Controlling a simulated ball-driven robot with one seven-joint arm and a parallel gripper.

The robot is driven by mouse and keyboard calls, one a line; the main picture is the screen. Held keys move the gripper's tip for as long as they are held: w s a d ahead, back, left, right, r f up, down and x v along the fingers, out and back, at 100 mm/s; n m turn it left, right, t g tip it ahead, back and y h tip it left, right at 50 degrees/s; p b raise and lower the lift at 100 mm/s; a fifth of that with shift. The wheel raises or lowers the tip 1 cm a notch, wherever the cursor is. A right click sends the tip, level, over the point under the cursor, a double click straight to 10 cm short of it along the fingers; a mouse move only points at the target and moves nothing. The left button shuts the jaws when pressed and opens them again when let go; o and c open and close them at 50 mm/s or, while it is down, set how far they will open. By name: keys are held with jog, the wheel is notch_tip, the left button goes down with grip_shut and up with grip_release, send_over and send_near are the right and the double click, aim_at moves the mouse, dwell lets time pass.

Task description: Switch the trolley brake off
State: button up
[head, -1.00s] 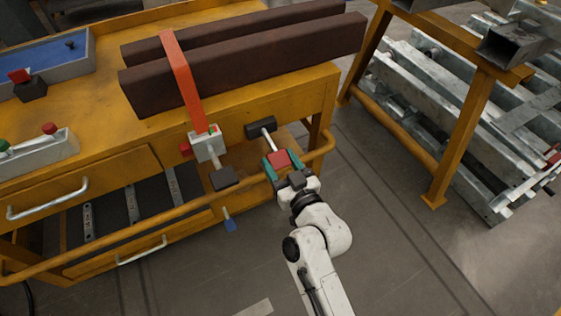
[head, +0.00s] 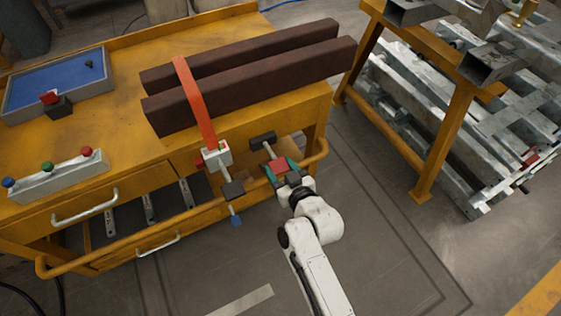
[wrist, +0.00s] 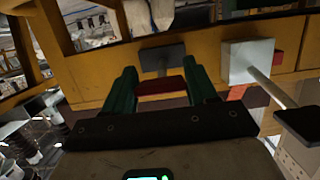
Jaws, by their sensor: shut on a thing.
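The yellow trolley (head: 110,140) fills the left and middle of the head view. At its right end, a black block (head: 263,139) carries a short pale rod leading to a red grip (head: 279,166). I take this for the brake lever, though no label shows. My gripper (head: 283,170) has green fingers shut on the red grip, beside the trolley's rail. In the wrist view, the red grip (wrist: 160,88) lies between the two fingertips (wrist: 161,84), with the black block (wrist: 162,58) beyond. The rod is largely hidden there.
Just left of my gripper are a strap ratchet (head: 216,154) with a black handle (head: 233,189) and a blue-tipped rod (head: 236,221). A yellow tubular rail (head: 190,219) runs along the trolley front. A yellow rack (head: 436,155) stands at right; the floor between is clear.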

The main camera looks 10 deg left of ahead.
jog(key=shift+w+r+g+p, duration=0.1)
jog(key=shift+r+g+p, duration=0.5)
jog(key=shift+p, duration=1.1)
jog(key=shift+a+r, duration=0.1)
jog(key=shift+r, duration=0.4)
grip_shut()
jog(key=shift+w, duration=0.1)
jog(key=o, duration=1.1)
grip_release()
jog(key=shift+r, duration=0.1)
jog(key=shift+c, duration=0.2)
jog(key=o, duration=0.4)
jog(key=shift+s, duration=0.2)
jog(key=p+v, duration=0.2)
jog(key=v, duration=0.8)
jog(key=shift+s, duration=0.35)
